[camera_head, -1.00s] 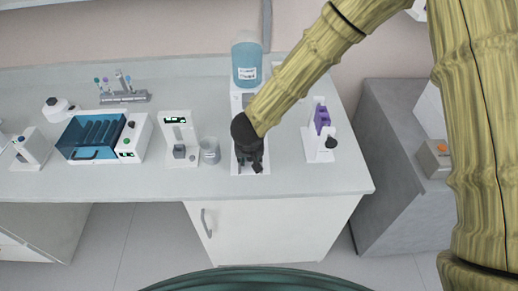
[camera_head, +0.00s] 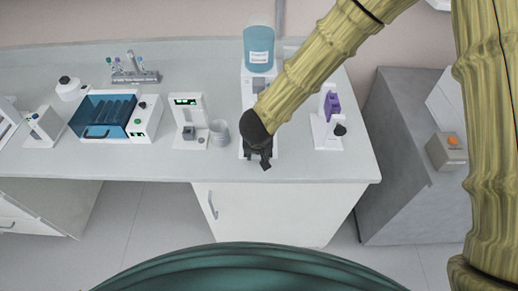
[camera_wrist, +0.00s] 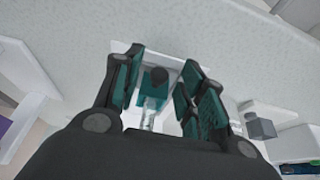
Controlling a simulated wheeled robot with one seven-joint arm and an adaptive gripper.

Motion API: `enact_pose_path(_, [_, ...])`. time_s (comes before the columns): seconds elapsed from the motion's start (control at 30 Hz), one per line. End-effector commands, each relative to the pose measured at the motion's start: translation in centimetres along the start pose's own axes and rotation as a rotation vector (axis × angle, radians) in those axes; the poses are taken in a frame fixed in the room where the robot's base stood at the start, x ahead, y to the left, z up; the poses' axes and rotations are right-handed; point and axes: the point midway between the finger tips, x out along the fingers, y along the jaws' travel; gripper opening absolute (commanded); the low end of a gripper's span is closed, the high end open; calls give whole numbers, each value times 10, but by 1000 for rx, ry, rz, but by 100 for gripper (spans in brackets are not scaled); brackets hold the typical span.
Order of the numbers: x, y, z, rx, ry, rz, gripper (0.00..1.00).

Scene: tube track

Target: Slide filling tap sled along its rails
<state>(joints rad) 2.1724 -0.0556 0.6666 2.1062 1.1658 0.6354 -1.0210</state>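The filling station has a bottle of blue liquid (camera_head: 258,48) on a white stand (camera_head: 247,92) near the back of the bench. Its white base (camera_head: 271,152) runs forward under my gripper. My gripper (camera_head: 260,160) points down over the front part of this base and hides most of the sled. In the wrist view my gripper (camera_wrist: 160,62) has its fingers apart. Between them shows a teal block (camera_wrist: 147,84) with a dark round knob (camera_wrist: 160,74) and a clear tube-like part (camera_wrist: 149,110) beside it. I cannot tell whether a finger touches the block.
A white stand with a purple part (camera_head: 332,106) is to the right. A blue-lidded tube machine (camera_head: 104,116) is further left. The bench front edge is near.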

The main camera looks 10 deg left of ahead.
Motion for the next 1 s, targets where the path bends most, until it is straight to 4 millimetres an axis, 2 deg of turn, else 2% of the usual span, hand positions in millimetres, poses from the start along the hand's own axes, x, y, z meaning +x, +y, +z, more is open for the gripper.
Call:
enact_pose_path(0.37, [-5, 0, -1, 1, 2, 0, 41])
enact_pose_path(0.57, [-25, 0, -1, 0, 3, 0, 41])
enact_pose_path(1.0, [-82, 1, -1, 2, 4, 1, 41])
